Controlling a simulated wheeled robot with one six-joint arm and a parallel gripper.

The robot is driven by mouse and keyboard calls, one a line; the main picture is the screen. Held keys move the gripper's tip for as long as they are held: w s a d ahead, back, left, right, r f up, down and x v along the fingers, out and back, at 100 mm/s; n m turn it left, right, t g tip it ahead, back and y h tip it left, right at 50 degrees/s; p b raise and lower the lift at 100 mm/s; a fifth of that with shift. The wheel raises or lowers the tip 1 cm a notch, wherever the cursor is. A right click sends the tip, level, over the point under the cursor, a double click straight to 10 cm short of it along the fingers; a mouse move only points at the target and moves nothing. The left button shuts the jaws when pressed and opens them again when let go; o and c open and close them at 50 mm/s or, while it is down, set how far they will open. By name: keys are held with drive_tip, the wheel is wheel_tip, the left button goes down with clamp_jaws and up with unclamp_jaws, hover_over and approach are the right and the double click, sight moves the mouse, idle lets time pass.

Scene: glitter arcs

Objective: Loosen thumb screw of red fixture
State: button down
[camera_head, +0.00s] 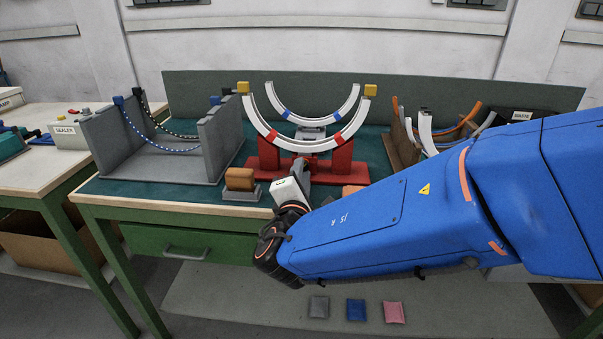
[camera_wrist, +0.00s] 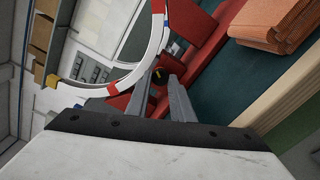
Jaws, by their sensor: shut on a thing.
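The red fixture (camera_head: 340,155) stands on the green bench and cradles white arcs with red and blue bands (camera_head: 333,139). It also shows in the wrist view (camera_wrist: 196,30). The thumb screw (camera_wrist: 158,75) is a dark round knob with a yellow mark, low on the red fixture. My gripper (camera_wrist: 157,84) has its two grey fingers on either side of the knob, shut on it. In the head view my gripper (camera_head: 302,168) reaches the front of the fixture from below, and the knob is hidden there.
A grey rack with blue and black bead strands (camera_head: 160,165) stands at left. A brown block on a grey base (camera_head: 240,181) sits near the front edge, left of my gripper. A rack with curved pieces (camera_head: 405,150) is at right.

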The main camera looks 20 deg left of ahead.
drive_tip(key=n, duration=0.6)
drive_tip(key=shift+n, duration=0.3)
idle(0.4)
drive_tip(key=c, duration=1.5)
unclamp_jaws()
drive_tip(key=shift+w, duration=0.1)
drive_tip(key=shift+c, duration=0.2)
drive_tip(key=shift+f, duration=0.1)
drive_tip(key=v, duration=1.7)
drive_tip(key=shift+s, duration=0.25)
